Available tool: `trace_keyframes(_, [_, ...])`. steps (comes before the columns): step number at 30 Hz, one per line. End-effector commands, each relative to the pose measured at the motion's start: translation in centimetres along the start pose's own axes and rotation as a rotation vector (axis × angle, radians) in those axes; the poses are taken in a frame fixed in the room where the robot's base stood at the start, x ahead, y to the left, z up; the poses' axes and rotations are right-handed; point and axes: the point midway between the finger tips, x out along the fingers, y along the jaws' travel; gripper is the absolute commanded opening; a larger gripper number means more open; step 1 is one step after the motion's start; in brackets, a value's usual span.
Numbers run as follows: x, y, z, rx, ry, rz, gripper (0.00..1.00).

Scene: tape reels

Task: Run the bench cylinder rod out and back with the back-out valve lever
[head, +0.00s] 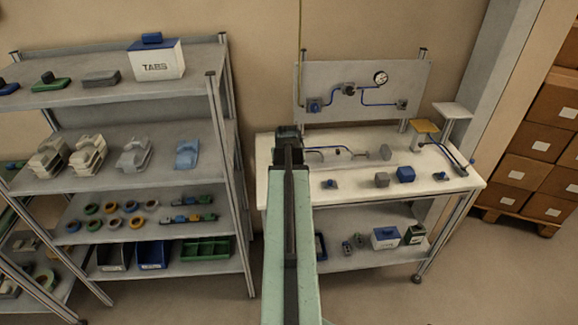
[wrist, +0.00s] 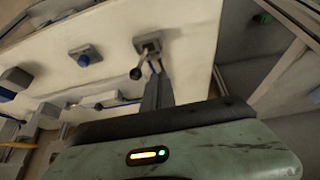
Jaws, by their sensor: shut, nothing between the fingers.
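My gripper (wrist: 156,72) is shut and empty in the wrist view, its narrow tips close to a lever with a dark round knob (wrist: 137,73). I cannot tell whether they touch. A second lever with a blue knob (wrist: 83,60) stands beside it; it also shows on the bench in the head view (head: 330,183). I cannot tell which is the back-out lever. The cylinder (head: 322,149) lies near the back of the bench (head: 445,180), partly hidden by my arm; a grey block (head: 385,152) stands to its right. The dark-knobbed lever is hidden in the head view.
Behind is an upright panel (head: 330,80) with a gauge (head: 380,78) and blue hoses. A loaded shelf rack (head: 130,100) stands left, stacked boxes (head: 530,145) right.

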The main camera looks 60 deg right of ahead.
Motion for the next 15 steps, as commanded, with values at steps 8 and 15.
trace_keyframes(8, [-0.08, -0.13, -0.04, -0.002, 0.000, 0.000, 0.00])
trace_keyframes(15, [-0.99, -0.87, -0.06, -0.003, 0.000, -0.001, 0.00])
